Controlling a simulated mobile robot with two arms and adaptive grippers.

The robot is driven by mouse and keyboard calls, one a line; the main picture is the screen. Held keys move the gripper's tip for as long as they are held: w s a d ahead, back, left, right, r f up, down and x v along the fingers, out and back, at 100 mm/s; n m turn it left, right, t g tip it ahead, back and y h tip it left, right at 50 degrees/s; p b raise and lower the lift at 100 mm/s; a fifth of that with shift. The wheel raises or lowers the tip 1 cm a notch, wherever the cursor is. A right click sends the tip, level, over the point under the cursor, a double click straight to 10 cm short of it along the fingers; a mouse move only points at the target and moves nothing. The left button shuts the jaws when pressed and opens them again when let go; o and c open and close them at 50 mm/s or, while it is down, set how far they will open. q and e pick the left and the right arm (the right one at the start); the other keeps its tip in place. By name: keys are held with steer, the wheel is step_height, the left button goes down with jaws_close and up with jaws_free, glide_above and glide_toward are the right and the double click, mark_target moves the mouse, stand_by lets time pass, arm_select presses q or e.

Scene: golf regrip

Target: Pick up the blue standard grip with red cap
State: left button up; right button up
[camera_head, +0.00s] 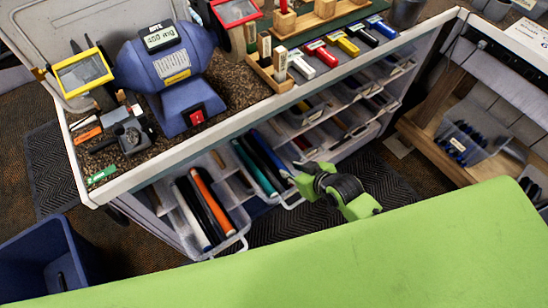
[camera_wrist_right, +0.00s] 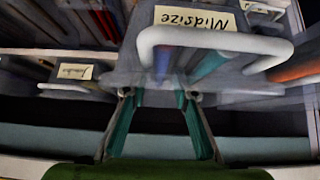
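My right gripper (camera_head: 304,176) is in front of the open grip drawers below the workbench, near a drawer's white handle. In the right wrist view its two fingers are apart with nothing between them (camera_wrist_right: 156,97). They point at a clear drawer labelled Midsize (camera_wrist_right: 195,18), just below its handle (camera_wrist_right: 214,38). A blue grip (camera_head: 268,153) lies beside a teal grip (camera_head: 254,167) in a drawer left of the gripper. I cannot tell its size or whether it has a red cap. My left gripper is not in view.
A drawer at left holds white, black and orange grips (camera_head: 211,202). Another labelled drawer (camera_wrist_right: 75,72) shows in the right wrist view. A green surface (camera_head: 330,260) fills the foreground. A blue bin (camera_head: 45,245) stands at left. The workbench top is crowded.

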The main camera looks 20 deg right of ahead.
mark_target(283, 168)
steer(key=shift+x, duration=2.55)
steer(key=shift+a, duration=0.2)
jaws_close()
